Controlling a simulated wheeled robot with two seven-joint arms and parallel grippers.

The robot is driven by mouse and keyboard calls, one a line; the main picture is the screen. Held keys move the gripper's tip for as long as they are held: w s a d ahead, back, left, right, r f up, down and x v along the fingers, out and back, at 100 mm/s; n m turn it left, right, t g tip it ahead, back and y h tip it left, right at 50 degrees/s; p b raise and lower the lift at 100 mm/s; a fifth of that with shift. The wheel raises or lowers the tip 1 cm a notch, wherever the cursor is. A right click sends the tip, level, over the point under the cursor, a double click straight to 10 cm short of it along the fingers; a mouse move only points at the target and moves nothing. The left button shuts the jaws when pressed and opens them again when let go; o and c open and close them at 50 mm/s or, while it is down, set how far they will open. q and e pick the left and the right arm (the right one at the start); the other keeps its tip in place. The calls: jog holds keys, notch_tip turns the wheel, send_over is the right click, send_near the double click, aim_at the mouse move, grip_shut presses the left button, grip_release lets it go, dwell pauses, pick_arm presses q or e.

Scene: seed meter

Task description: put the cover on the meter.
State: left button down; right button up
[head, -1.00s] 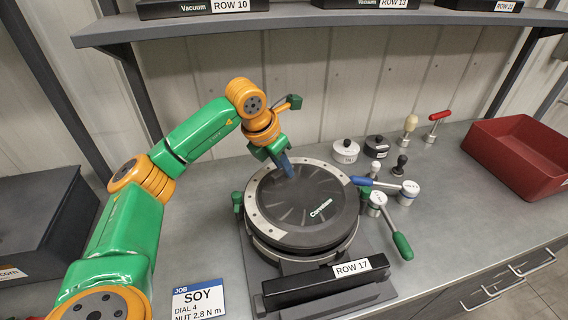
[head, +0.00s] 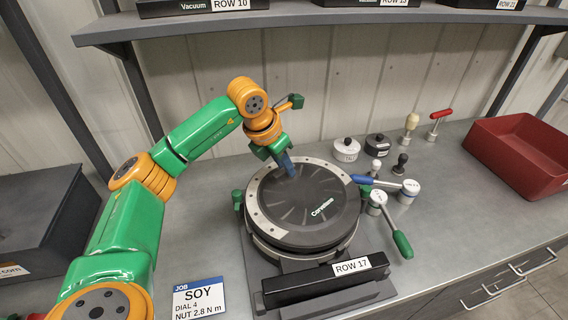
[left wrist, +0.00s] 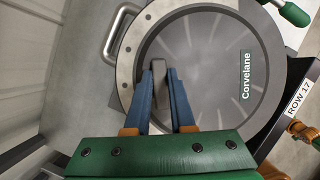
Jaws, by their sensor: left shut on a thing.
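The dark round cover (head: 322,192), marked Corvelane, lies over the round meter (head: 258,222) on its stand. It looks about level. A pale crescent of the meter's rim with small holes shows along the cover's left and far side. I cannot tell whether the cover is fully seated. My left gripper (head: 287,165) reaches down to the cover's far left part. In the left wrist view its blue fingers (left wrist: 167,95) are shut on a small grey upright tab of the cover (left wrist: 159,70). My right gripper is not in view.
A black ROW 17 bar (head: 320,285) lies in front of the meter. Blue-handled (head: 365,181) and green-handled (head: 402,243) tools stand close at its right. Knobs, a red tray (head: 520,155) and a SOY job card (head: 198,300) are around. A shelf (head: 300,22) overhangs the back.

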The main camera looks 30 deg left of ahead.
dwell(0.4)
pick_arm(q)
jog(key=shift+f+b, duration=0.35)
jog(key=shift+f, duration=0.05)
jog(key=shift+f, duration=0.5)
dwell(1.2)
jog(key=c, duration=0.7)
grip_release()
jog(key=shift+b, duration=0.3)
jog(key=shift+c, duration=0.3)
notch_tip(320, 180, up, 10)
jog(key=p, duration=0.8)
jog(key=shift+f+p, duration=0.15)
jog(key=shift+p, duration=0.25)
jog(key=shift+f, duration=0.1)
